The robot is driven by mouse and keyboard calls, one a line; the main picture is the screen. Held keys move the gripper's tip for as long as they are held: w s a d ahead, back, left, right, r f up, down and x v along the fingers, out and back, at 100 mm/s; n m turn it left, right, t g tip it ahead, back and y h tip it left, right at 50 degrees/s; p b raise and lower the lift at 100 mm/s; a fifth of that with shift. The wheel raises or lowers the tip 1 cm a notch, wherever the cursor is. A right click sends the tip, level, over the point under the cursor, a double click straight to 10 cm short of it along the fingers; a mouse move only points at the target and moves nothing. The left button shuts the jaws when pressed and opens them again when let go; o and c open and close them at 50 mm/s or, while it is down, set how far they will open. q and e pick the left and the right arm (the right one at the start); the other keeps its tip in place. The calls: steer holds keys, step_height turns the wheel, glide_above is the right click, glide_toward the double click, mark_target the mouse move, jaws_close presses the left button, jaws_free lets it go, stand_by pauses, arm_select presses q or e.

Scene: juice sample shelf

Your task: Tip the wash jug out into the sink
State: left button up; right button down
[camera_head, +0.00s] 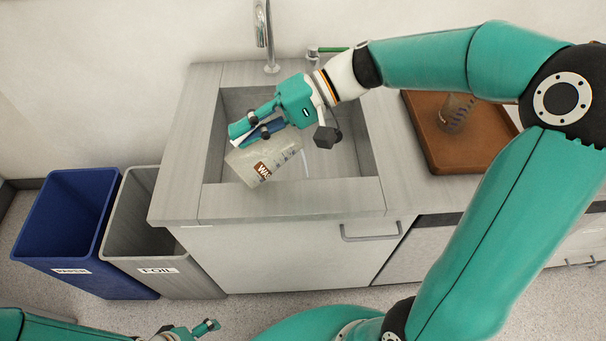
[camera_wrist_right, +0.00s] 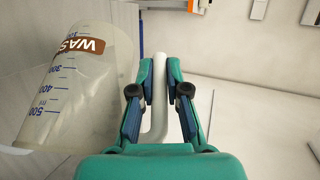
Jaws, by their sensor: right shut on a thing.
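The wash jug (camera_head: 249,161) is a clear, cloudy vessel with a brown label and blue scale marks. It is tilted over the sink (camera_head: 372,150), above its basin. My right gripper (camera_head: 240,133) is shut on the jug's white handle; the right wrist view shows the handle between the fingers (camera_wrist_right: 160,80) and the jug body (camera_wrist_right: 80,100) to their left. A thin pale streak (camera_head: 305,166) shows beside the jug; I cannot tell what it is. Any liquid inside is unclear. My left gripper (camera_head: 192,328) is low at the bottom edge, away from the sink; its jaws are unclear.
A tap (camera_head: 264,30) stands behind the sink. A brown tray (camera_head: 428,140) with a clear marked vessel (camera_head: 457,112) is on the counter at right. A blue paper bin (camera_head: 60,258) and a grey foil bin (camera_head: 150,262) stand left of the cabinet.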

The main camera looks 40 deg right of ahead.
steer(key=shift+s+d, duration=0.1)
steer(key=shift+d, duration=0.15)
steer(key=shift+d, duration=0.15)
steer(key=shift+d+b, duration=0.1)
steer(key=shift+b, duration=0.25)
steer(key=shift+w+d+y, duration=0.2)
steer(key=shift+d+y, duration=0.05)
steer(key=shift+y, duration=0.05)
steer(key=shift+d+y+b, duration=0.3)
steer(key=shift+d+b, duration=0.2)
steer(key=shift+d+f+m+y+b, duration=0.1)
steer(key=shift+d+m+y+b, duration=0.2)
steer(key=shift+d+y+b, duration=0.3)
